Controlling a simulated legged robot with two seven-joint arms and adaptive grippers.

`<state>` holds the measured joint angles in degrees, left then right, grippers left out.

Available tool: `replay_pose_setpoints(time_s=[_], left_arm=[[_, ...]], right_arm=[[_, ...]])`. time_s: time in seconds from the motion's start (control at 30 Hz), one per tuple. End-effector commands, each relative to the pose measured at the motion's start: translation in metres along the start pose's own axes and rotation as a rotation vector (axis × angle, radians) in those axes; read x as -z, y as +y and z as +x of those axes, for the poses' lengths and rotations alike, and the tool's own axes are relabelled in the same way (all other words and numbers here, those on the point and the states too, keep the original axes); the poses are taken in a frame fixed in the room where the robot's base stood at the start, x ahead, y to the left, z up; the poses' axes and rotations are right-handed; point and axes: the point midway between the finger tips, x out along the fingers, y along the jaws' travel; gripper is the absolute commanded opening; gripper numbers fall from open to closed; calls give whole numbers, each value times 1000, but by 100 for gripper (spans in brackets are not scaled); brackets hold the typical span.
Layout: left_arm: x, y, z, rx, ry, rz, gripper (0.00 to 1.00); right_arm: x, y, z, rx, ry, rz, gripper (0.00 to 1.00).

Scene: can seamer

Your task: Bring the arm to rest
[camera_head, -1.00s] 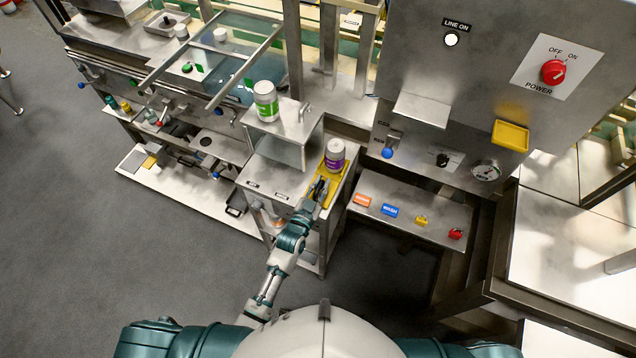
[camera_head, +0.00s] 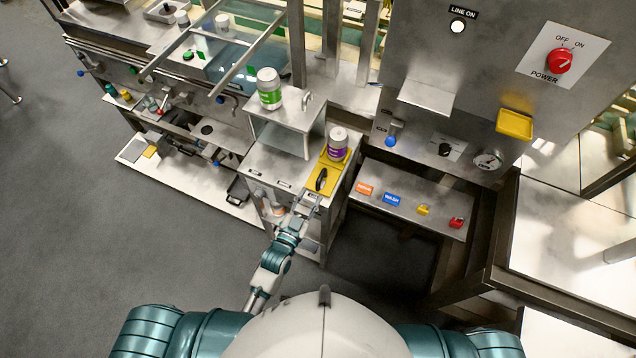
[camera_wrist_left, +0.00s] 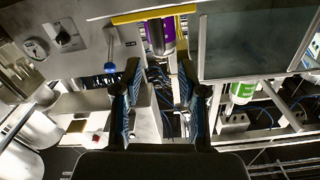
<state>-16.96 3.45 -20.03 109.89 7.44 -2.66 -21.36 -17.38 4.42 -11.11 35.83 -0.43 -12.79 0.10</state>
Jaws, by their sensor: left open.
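My left gripper (camera_head: 308,201) reaches up from the bottom of the head view to the front edge of a small steel stand. In the left wrist view its two fingers (camera_wrist_left: 160,100) are spread apart with nothing between them. A purple-labelled can (camera_head: 338,145) stands upright at the plate's far end, apart from the fingers. It also shows in the left wrist view (camera_wrist_left: 160,35). My right gripper is not in view.
A green-labelled can (camera_head: 269,90) stands on a raised steel shelf at the left. A panel with a red power knob (camera_head: 559,61) is at the right. Below it, a steel shelf (camera_head: 405,202) carries coloured tags. Open grey floor (camera_head: 120,250) lies at the left.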

Motion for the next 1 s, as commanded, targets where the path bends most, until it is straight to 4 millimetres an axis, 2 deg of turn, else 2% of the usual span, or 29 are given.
replay_pose_setpoints(time_s=[0.1, 0.2, 0.83, 0.93, 1.0], left_arm=[[0, 2, -16, -1, -2, 0, 41], [1, 4, -22, -1, -2, 1, 41], [0, 0, -26, -1, -4, -2, 41], [-7, 0, -29, -12, -59, -9, 41], [-18, -3, -36, -28, -151, -25, 41]], right_arm=[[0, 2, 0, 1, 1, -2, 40], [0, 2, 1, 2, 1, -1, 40], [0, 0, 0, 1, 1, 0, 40], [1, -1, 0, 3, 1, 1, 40], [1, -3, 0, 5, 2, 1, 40]])
